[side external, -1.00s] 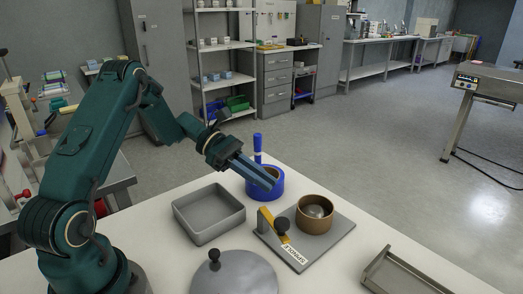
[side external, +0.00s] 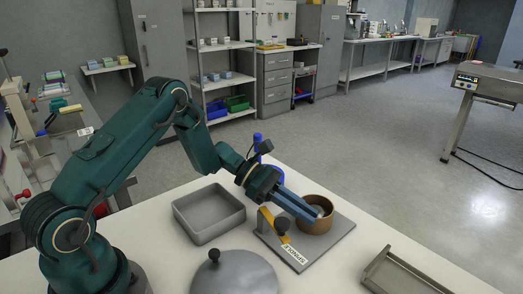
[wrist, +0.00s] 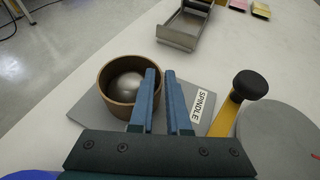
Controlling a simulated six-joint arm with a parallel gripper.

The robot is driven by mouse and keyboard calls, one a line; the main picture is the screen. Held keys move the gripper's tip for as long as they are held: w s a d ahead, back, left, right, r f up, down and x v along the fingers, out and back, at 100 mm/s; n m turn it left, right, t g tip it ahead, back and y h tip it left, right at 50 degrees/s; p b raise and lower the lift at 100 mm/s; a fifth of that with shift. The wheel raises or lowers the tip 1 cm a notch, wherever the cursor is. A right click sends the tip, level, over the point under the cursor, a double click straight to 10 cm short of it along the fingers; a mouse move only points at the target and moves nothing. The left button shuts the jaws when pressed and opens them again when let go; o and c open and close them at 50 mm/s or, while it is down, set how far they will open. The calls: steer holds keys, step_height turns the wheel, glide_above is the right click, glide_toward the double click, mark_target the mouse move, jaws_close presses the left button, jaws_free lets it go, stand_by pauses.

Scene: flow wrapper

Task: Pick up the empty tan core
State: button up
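The tan core (side external: 317,201) is an open brown ring around a rounded metal spindle hub (wrist: 127,86) on a grey plate labelled SPINDLE (side external: 338,235). In the wrist view the core (wrist: 116,106) stands upright at left of centre. My gripper (side external: 316,215) reaches down to the core's near-left side. In the wrist view my gripper (wrist: 161,73) shows its two blue fingers a narrow gap apart, with nothing seen held. The left finger overlaps the core's right wall; I cannot tell whether it touches. Part of the core is hidden behind the fingers.
A grey tray (side external: 222,230) and a round knobbed lid (side external: 235,277) lie nearby. A blue roll (side external: 274,173) is partly hidden behind my arm. A metal chute (side external: 405,276) is at front right.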

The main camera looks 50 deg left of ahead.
steer(key=shift+w+d+f, duration=0.15)
steer(key=shift+d, duration=0.2)
jaws_close()
